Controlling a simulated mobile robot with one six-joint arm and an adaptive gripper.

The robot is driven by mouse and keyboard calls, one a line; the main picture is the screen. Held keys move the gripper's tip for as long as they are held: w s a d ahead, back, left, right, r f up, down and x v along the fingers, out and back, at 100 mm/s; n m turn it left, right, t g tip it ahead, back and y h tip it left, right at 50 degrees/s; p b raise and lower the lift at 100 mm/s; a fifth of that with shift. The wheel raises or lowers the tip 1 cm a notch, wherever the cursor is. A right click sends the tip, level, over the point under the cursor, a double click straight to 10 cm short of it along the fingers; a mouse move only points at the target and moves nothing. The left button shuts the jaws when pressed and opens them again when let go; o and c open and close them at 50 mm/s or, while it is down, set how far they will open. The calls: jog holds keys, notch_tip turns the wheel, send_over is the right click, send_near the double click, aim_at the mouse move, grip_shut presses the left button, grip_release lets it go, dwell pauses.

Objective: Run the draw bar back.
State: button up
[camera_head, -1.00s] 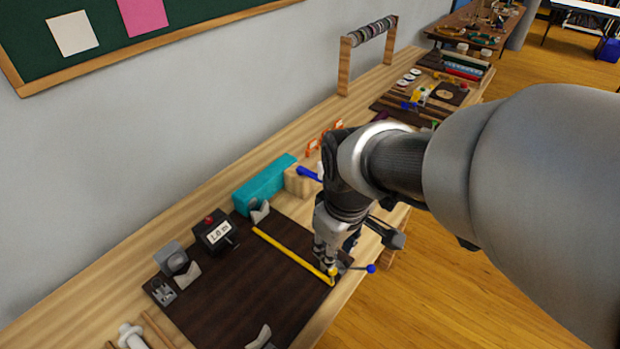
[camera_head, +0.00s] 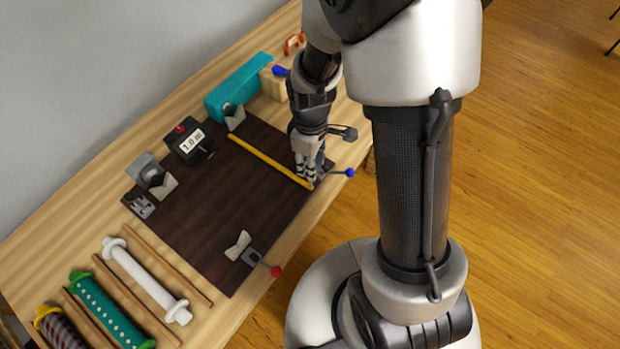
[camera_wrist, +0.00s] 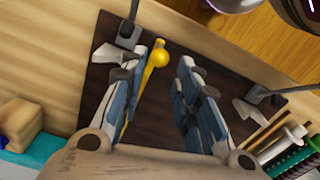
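The draw bar (camera_head: 268,160) is a thin yellow bar lying across the dark board (camera_head: 215,200), with a round yellow knob at its front end. My gripper (camera_head: 309,176) is down at that front end, pointing at the board, and hides part of the knob in the head view. In the wrist view my gripper (camera_wrist: 172,55) has its fingers apart. The yellow knob (camera_wrist: 160,58) shows between them, close to the left finger; whether it touches that finger I cannot tell. The bar runs back beside and partly behind the left finger.
A black counter box (camera_head: 190,145) reading 1.0 m stands at the board's back edge. A blue-knobbed lever (camera_head: 349,172) is beside my gripper; a red-knobbed lever (camera_head: 275,271) is at the front. A teal box (camera_head: 238,86) and several spools (camera_head: 145,278) flank the board.

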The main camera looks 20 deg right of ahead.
notch_tip(320, 180, down, 9)
jog(key=shift+r+b, duration=0.1)
jog(key=shift+b, duration=1.15)
jog(key=shift+c, duration=0.5)
grip_shut()
